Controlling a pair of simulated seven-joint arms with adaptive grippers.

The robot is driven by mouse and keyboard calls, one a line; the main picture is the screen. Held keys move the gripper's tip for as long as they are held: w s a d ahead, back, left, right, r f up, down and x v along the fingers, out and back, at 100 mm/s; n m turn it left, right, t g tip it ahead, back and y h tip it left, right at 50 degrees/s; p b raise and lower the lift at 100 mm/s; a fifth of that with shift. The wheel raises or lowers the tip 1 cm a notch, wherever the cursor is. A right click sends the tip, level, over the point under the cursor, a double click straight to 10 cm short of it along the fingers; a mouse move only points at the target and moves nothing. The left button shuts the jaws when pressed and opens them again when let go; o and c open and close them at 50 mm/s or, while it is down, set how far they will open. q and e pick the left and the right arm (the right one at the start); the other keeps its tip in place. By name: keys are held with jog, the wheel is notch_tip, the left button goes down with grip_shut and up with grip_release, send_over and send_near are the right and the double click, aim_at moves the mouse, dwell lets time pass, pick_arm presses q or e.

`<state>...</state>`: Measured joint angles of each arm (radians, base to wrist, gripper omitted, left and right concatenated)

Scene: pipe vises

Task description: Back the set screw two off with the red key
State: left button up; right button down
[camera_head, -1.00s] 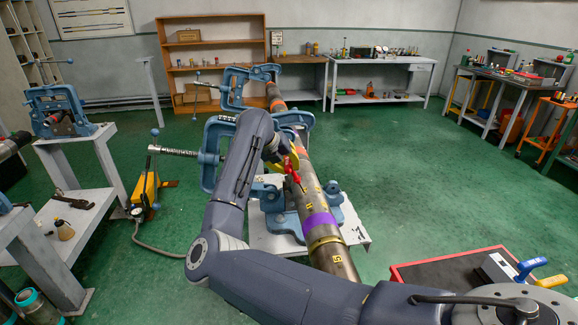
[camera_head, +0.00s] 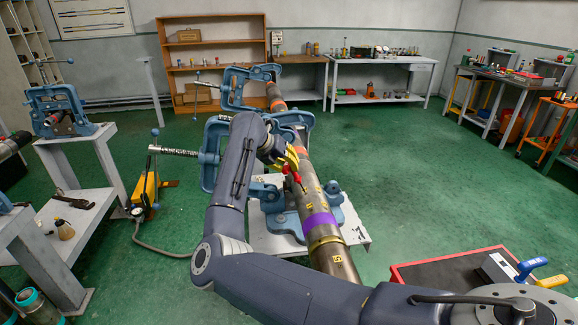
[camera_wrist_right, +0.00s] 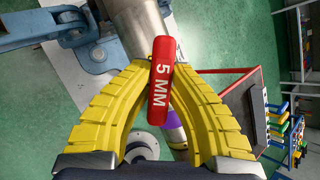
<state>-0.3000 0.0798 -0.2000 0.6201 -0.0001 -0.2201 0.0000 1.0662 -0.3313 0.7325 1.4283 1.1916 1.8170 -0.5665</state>
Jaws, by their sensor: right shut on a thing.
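The red key (camera_head: 297,172), marked 5 MM on its handle in the right wrist view (camera_wrist_right: 162,85), is held between the yellow fingers of my right gripper (camera_head: 289,160). The fingers also show in the right wrist view (camera_wrist_right: 160,72), closed on the handle. The key is above or beside the steel pipe (camera_head: 325,240), at the clamped stretch beyond the purple band (camera_head: 319,222). The pipe carries small yellow marks. Set screw two cannot be made out, and I cannot tell whether the key touches it. My left gripper is out of view.
Blue vises (camera_head: 215,140) hold the pipe on a pale stand (camera_head: 262,240). A red-edged tray (camera_head: 425,258) with blue- and yellow-handled keys is at the lower right. A yellow pump (camera_head: 146,190) stands on the floor at left. Green floor right of the pipe is clear.

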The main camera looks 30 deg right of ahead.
jog(key=shift+s+d+f, duration=0.15)
jog(key=shift+d+f, duration=0.05)
jog(key=shift+f, duration=0.3)
dwell(1.2)
jog(key=n+t+y, duration=0.1)
jog(key=n, duration=0.3)
jog(key=shift+n+y, duration=0.5)
jog(key=shift+n, duration=0.5)
jog(key=shift+d+n+t+y, duration=0.1)
jog(key=shift+n+t+y, duration=0.25)
jog(key=shift+n, duration=0.55)
jog(key=n+y, duration=0.1)
jog(key=n, duration=0.3)
jog(key=shift+y, duration=0.35)
